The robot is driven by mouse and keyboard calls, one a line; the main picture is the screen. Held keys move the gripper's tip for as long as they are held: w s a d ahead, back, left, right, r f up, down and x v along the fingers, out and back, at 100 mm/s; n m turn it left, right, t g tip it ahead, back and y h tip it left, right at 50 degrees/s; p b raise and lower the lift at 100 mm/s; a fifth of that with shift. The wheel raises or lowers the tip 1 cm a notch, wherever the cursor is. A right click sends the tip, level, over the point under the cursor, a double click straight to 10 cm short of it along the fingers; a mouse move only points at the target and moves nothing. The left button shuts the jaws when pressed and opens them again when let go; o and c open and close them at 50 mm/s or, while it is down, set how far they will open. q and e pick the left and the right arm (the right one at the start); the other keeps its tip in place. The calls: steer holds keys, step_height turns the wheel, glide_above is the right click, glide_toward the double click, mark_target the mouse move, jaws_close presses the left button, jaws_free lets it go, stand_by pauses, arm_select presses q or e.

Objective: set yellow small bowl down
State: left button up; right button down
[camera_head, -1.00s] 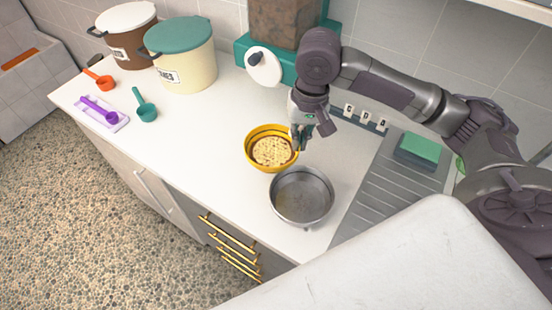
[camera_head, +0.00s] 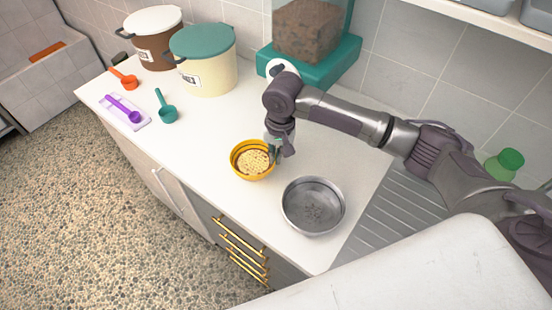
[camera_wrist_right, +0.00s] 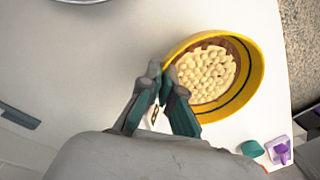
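The small yellow bowl (camera_head: 238,167) has dark stripes and holds pale round pieces. It is at the middle of the white counter, left of the steel bowl. My right gripper (camera_head: 279,147) is at the bowl's right rim. In the right wrist view, the right gripper's fingertips (camera_wrist_right: 164,76) are close together with the rim of the yellow bowl (camera_wrist_right: 246,88) between them. The bowl looks about level and low over the counter; I cannot tell if its base touches. My left gripper is not in view.
A steel bowl (camera_head: 313,206) stands close to the right on the white counter (camera_head: 205,130). A teal scoop (camera_head: 166,108), a purple scoop (camera_head: 124,109) and lidded bins (camera_head: 204,75) are to the left. A teal-based dispenser (camera_head: 330,62) stands behind. Counter left of the yellow bowl is clear.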

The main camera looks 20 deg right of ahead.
steer(key=shift+f, duration=1.25)
steer(key=c, duration=1.3)
jaws_free()
steer(key=shift+f, duration=0.1)
